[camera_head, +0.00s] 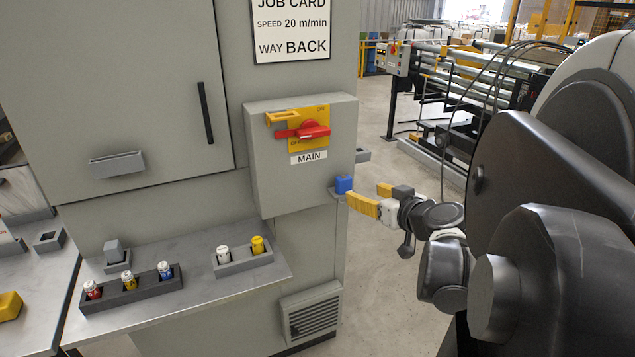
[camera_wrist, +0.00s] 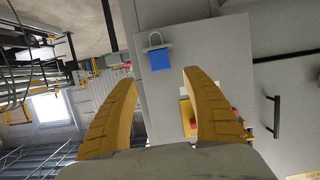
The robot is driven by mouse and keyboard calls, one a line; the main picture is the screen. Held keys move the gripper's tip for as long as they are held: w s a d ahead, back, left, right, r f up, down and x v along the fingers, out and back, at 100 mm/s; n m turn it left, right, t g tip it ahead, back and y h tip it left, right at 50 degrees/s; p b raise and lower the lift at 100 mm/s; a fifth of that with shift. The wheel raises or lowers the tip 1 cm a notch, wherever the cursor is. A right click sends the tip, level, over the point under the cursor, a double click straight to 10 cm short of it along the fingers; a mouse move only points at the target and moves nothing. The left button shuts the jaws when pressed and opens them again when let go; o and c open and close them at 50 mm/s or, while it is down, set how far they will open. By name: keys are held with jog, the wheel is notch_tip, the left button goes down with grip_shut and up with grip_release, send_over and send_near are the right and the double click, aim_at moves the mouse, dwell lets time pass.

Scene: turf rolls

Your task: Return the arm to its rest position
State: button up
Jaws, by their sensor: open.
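My gripper (camera_head: 364,196) is at the right of the cabinet in the head view, its yellow fingers pointing left. In the wrist view its two fingers (camera_wrist: 160,77) are spread, with nothing between them. A blue padlock (camera_head: 344,184) sits at a small ledge by the cabinet's right edge, just beyond the fingertips. In the wrist view the padlock (camera_wrist: 162,60) shows its metal shackle and lies ahead of the fingers, apart from them. My dark arm reaches in from the right of the head view and looks bent.
The grey switch box (camera_head: 262,180) has a red MAIN handle (camera_head: 303,130), lying roughly level. A steel shelf (camera_head: 215,293) holds a dark rack (camera_head: 125,299) and a grey rack (camera_head: 246,264) with small coloured cylinders. Open floor (camera_head: 385,285) lies right of the cabinet; a roller machine (camera_head: 465,80) stands behind.

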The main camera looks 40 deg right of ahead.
dwell(0.4)
jog(key=w+a+f+n+g+y, duration=0.1)
jog(key=a+f+n+g+y, duration=0.2)
jog(key=a, duration=1.7)
jog(key=s+a+f+g, duration=0.2)
jog(key=s+a+g, duration=0.2)
jog(key=s+a, duration=0.5)
jog(key=a, duration=0.2)
jog(key=shift+s+a, duration=0.35)
jog(key=shift+s, duration=0.05)
jog(key=shift+f, duration=0.1)
jog(key=shift+c, duration=0.4)
